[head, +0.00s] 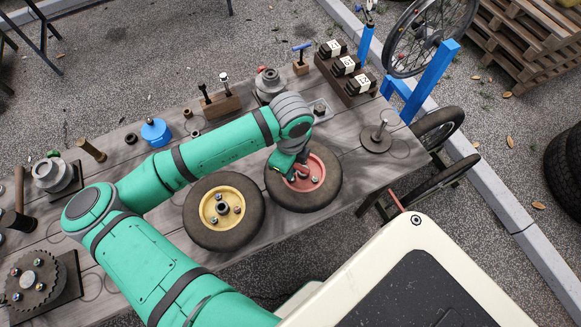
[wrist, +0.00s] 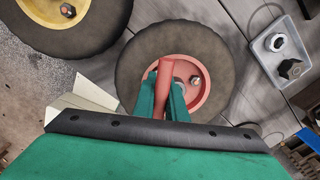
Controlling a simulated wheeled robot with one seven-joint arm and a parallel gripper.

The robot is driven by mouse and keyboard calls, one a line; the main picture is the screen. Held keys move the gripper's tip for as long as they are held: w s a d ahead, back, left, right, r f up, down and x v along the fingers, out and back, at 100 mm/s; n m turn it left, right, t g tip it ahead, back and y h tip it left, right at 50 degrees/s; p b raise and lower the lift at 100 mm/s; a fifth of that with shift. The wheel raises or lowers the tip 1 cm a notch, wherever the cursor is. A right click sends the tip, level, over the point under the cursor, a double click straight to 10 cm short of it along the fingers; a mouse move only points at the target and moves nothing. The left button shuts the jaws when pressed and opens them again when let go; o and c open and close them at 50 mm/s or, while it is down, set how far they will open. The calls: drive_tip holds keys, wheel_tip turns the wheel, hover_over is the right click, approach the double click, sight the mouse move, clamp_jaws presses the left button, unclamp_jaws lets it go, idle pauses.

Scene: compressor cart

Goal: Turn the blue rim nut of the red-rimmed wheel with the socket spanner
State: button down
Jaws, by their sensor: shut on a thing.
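The red-rimmed wheel (head: 329,190) lies flat on the grey wooden table, its red rim (wrist: 211,88) facing up; it also shows in the wrist view (wrist: 140,50). My gripper (head: 291,168) is over this rim. In the wrist view its green fingers (wrist: 164,98) are shut on a red handle, which I take for the socket spanner (wrist: 166,75). The spanner's lower end is hidden, so I cannot tell whether it touches a nut. A metal rim nut (wrist: 195,80) shows beside it. I make out no blue nut on this rim; the fingers and spanner cover part of it.
A yellow-rimmed wheel (head: 235,235) lies close on the left. A small grey tray (wrist: 262,60) with hex pieces is behind the red-rimmed wheel. A round stand with a post (head: 376,138) is to the right. Dark numbered blocks (head: 347,67) stand at the back.

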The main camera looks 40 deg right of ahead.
drive_tip(key=shift+r, duration=0.15)
drive_tip(key=shift+r, duration=2.35)
drive_tip(key=shift+s, duration=0.1)
